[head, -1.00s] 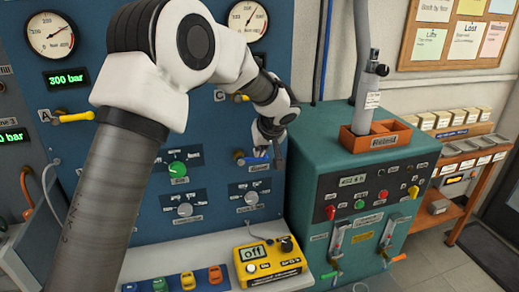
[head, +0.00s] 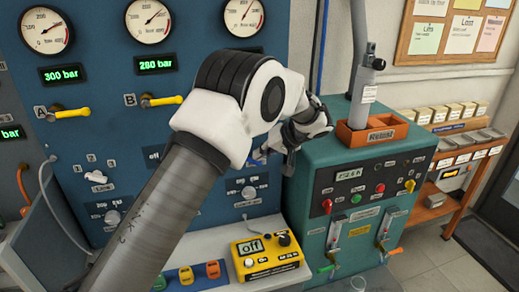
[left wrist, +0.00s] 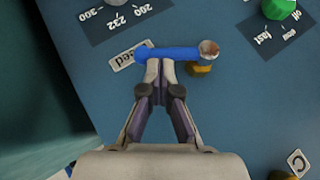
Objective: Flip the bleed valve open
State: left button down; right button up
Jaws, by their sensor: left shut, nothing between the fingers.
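The bleed valve's blue lever (left wrist: 172,54) lies level across the left wrist view, from its pivot (left wrist: 208,50) to its tip over the upside-down "Bleed" label (left wrist: 126,58). My left gripper (left wrist: 159,66) is shut and empty, with its fingertips right at the lever's edge near the tip half. I cannot tell whether they touch it. My right gripper is not in view.
A green knob (left wrist: 280,8) and a grey dial (left wrist: 117,3) sit near the lever. A yellow device (head: 265,257) stands on the ledge below. A teal cabinet (head: 330,170) with an orange tray (head: 372,136) stands close on the right. Yellow levers A (head: 70,112) and B (head: 163,100) are higher left.

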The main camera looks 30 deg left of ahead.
pick_arm(q)
jog(key=f+m+g+y+b, duration=0.2)
jog(key=f+g+y, duration=0.1)
jog(key=shift+s+a+f+y+b, duration=0.15)
jog(key=shift+s+f+y+b, duration=0.05)
jog(key=shift+f+y+b, duration=0.1)
jog(key=f+b, duration=0.1)
jog(key=b, duration=0.1)
jog(key=s+a+f+b, duration=0.1)
jog(key=b, duration=0.1)
jog(key=shift+s+a, duration=0.2)
jog(key=shift+s, duration=0.1)
jog(key=shift+r, duration=0.1)
dwell(0.5)
send_near(258, 164)
jog(key=shift+s+d+f, duration=0.35)
jog(key=shift+s+f, duration=0.25)
jog(key=shift+s, duration=0.1)
